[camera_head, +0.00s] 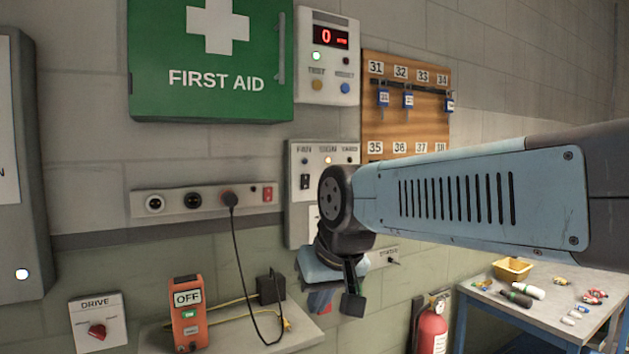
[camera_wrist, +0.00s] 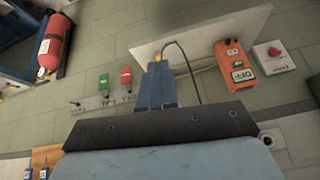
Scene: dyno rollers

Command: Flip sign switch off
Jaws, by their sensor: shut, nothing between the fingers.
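The switch panel (camera_head: 299,215) is on the wall in the head view, with the labels FAN, SIGN and a third that looks like YARD. The black FAN switch (camera_head: 305,181) shows at the panel's left. The sign switch itself is hidden behind my arm, so I cannot tell its position. My gripper (camera_head: 352,302) points downward, below the panel, shut and empty. In the wrist view my shut gripper (camera_wrist: 157,85) appears against the lower wall and shelf; the panel is not recognisable there.
A socket strip (camera_head: 178,201) with a plugged cable is left of the panel. An orange OFF device (camera_head: 188,313) stands on a shelf (camera_head: 240,334). A fire extinguisher (camera_head: 432,330) and a cluttered table (camera_head: 540,312) are at right. A key board (camera_head: 375,120) hangs above my arm.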

